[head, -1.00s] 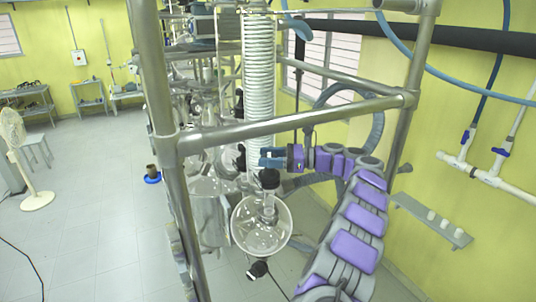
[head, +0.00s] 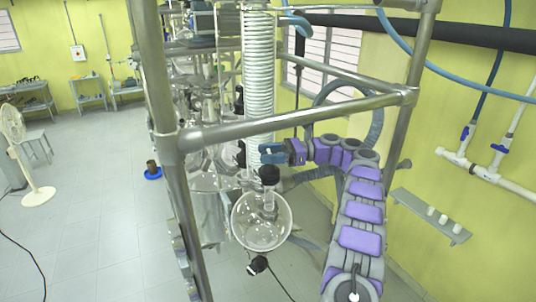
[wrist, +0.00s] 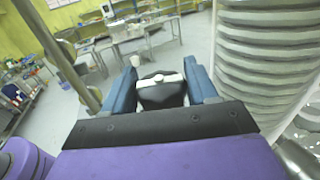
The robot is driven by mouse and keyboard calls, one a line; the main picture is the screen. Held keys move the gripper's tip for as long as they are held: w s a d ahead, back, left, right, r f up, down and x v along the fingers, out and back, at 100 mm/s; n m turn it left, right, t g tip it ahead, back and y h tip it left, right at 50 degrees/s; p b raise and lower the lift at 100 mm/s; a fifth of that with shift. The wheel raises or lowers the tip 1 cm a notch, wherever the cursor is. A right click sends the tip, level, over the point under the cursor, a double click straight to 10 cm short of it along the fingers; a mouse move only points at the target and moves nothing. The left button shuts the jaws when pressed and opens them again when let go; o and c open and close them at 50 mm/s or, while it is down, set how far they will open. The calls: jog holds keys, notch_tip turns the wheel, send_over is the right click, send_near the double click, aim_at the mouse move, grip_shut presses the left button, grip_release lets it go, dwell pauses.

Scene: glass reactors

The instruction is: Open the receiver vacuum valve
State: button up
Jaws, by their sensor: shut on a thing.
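My gripper (head: 271,154) reaches in from the right beside the white ribbed condenser column (head: 259,75), above the round glass receiver flask (head: 262,222). In the wrist view, my gripper's blue fingers (wrist: 161,72) stand on either side of a black knob with a white top (wrist: 162,92), and are shut on it. I take this knob to be the receiver vacuum valve's handle; its body is hidden. In the head view the knob is hidden or too small to tell. A black cap (head: 269,175) sits on the flask's neck just below my gripper.
Metal frame bars (head: 290,120) cross in front of and above my arm. The ribbed column stands close to the right of my gripper in the wrist view (wrist: 265,60). A small wall shelf (head: 430,218) is at the right. Open floor (head: 90,220) lies at the left.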

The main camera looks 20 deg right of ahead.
jog(key=shift+d+r+g, duration=0.1)
jog(key=shift+r+g, duration=0.1)
jog(key=shift+g, duration=0.1)
dwell(0.5)
jog(key=o, duration=0.7)
jog(key=shift+o, duration=1.2)
jog(key=shift+w+d+f, duration=0.15)
jog(key=shift+w+d, duration=0.05)
jog(key=shift+d, duration=0.1)
jog(key=shift+s+n, duration=0.1)
jog(key=shift+n, duration=0.2)
